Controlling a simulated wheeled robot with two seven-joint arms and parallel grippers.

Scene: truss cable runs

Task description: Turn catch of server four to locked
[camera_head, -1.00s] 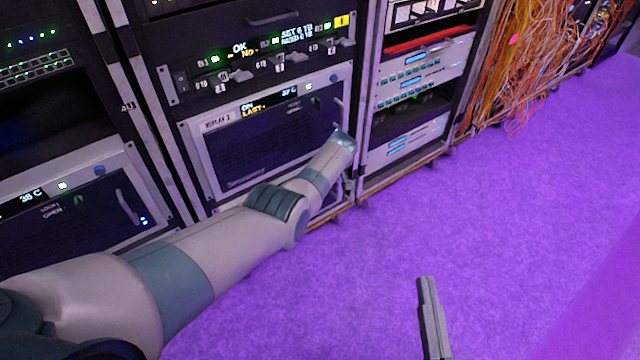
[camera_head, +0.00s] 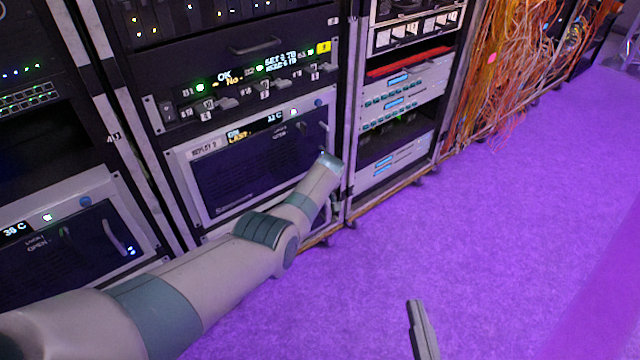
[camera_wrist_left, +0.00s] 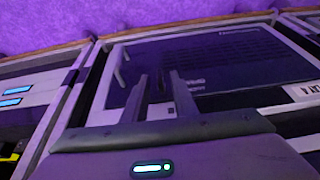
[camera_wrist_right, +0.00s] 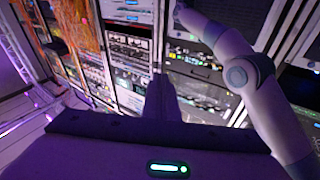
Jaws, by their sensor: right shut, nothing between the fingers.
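A server with a dark front in a pale frame, labelled "REPLAY 2" (camera_head: 205,148), is in the middle rack. A small catch (camera_head: 303,125) sits at its upper right, beside small lettering too blurred to read fully. My left arm crosses low in front of this server, its fingers hidden in the head view. In the left wrist view my left gripper (camera_wrist_left: 163,92) is open, its fingers apart before a dark server front (camera_wrist_left: 230,60); I cannot tell whether they touch the catch. My right gripper (camera_head: 422,328) is shut and empty over the floor; it also shows in the right wrist view (camera_wrist_right: 162,98).
A similar server (camera_head: 75,240) with a handle stands in the left rack. A unit with switches (camera_head: 245,85) is above the middle server. Orange cables (camera_head: 510,70) hang at the back right. The purple floor (camera_head: 520,220) is clear on the right.

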